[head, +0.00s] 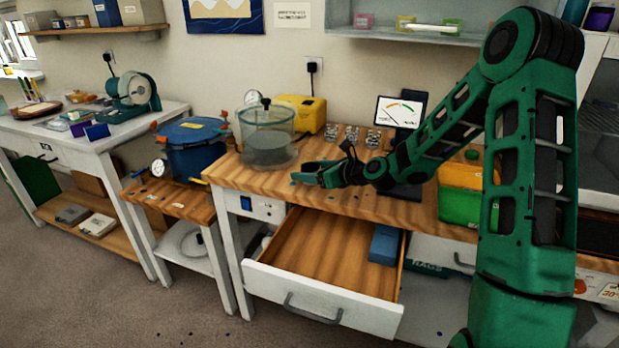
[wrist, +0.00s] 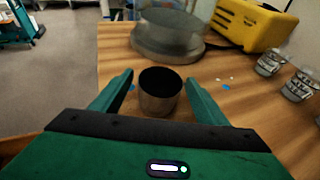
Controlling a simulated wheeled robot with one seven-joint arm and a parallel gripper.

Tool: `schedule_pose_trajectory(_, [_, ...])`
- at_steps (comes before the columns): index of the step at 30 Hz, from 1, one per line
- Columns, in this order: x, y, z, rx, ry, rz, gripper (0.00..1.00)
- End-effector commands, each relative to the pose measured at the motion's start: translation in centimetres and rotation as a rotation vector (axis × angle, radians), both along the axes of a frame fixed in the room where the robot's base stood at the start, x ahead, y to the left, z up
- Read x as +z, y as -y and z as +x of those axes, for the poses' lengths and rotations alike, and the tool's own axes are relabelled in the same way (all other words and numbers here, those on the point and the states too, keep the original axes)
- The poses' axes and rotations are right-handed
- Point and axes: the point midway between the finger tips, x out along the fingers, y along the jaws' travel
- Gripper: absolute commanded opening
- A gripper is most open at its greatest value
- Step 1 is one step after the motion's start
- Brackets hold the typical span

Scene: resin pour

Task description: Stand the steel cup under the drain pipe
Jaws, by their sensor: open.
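The steel cup (wrist: 160,100) stands upright on the wooden bench in the wrist view, its dark open mouth facing up. My gripper (wrist: 159,79) is open, with one green finger on each side of the cup. I cannot tell whether the fingers touch it. In the head view my gripper (head: 300,175) is low over the front of the bench, and I cannot make out the cup there. I cannot clearly pick out the drain pipe. A blue pot (head: 194,155) with a gauge and coloured fittings stands on a lower wooden stand to the left.
A clear chamber (head: 268,140) and a yellow case (head: 303,113) stand behind my gripper. Several small glass jars (wrist: 298,87) are to the right. An open drawer (head: 320,300) juts out below the bench, holding a blue block (head: 384,243).

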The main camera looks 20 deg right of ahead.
Motion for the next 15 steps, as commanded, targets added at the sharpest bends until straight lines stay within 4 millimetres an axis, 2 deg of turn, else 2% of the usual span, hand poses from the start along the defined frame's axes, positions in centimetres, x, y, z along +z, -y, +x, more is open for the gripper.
schedule_pose_trajectory(1, [0.0,0.0,-0.01,0.0,0.0,0.0,0.68])
schedule_pose_trajectory(2, [0.01,0.01,-0.02,0.0,0.0,0.0,0.63])
schedule_pose_trajectory(7, [0.0,0.03,-0.02,0.0,0.0,0.0,0.23])
schedule_pose_trajectory(9, [0.02,0.03,-0.02,0.0,0.0,0.0,0.2])
schedule_pose_trajectory(15, [0.05,0.03,-0.03,0.0,0.0,-0.001,0.2])
